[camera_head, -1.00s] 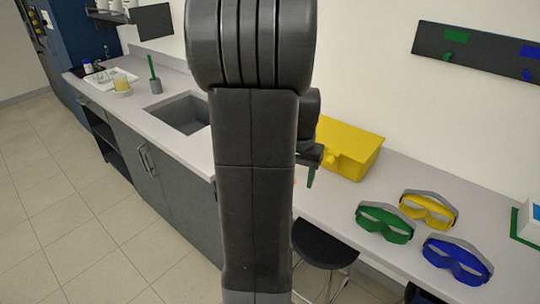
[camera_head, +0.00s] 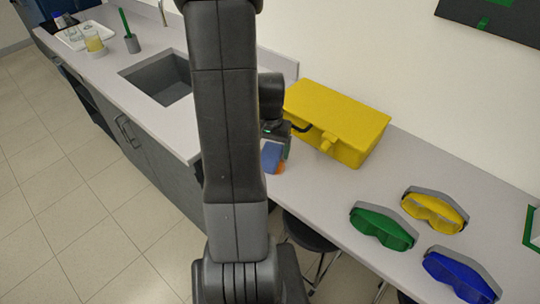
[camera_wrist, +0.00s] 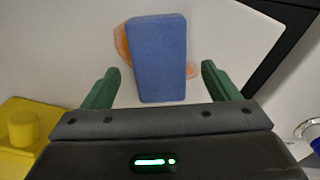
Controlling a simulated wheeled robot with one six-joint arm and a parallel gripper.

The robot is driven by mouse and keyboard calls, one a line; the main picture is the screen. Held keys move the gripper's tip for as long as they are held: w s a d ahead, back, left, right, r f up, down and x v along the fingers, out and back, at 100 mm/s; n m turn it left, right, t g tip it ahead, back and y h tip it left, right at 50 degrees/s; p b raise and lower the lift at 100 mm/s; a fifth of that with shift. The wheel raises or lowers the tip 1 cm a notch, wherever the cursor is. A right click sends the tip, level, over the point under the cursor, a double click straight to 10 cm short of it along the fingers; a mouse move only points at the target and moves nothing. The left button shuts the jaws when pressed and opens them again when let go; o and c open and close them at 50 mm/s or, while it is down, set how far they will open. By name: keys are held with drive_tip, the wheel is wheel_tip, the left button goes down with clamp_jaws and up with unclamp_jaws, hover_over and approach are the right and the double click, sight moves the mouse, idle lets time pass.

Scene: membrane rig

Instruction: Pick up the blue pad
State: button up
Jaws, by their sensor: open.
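The blue pad (camera_wrist: 157,60) lies on the light counter in the wrist view, a rectangular block over an orange stain (camera_wrist: 122,45). In the head view the blue pad (camera_head: 271,157) shows partly beside my arm. My gripper (camera_wrist: 160,82) is open, with its green fingers on either side of the pad's near part and a gap on both sides. In the head view my gripper (camera_head: 287,142) is just above and behind the pad, partly hidden by my arm.
Green goggles (camera_head: 383,228), yellow goggles (camera_head: 434,212) and blue goggles (camera_head: 460,274) lie further right. A sink (camera_head: 158,78) is at the left. Stools (camera_head: 308,236) stand below the counter edge.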

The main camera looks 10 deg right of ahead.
sight(270, 154)
drive_tip(key=shift+f, duration=1.4)
drive_tip(key=c, duration=1.1)
drive_tip(key=shift+r, duration=0.1)
wheel_tip(270, 154, up, 10)
drive_tip(key=shift+f+b, duration=0.1)
drive_tip(key=shift+b, duration=0.35)
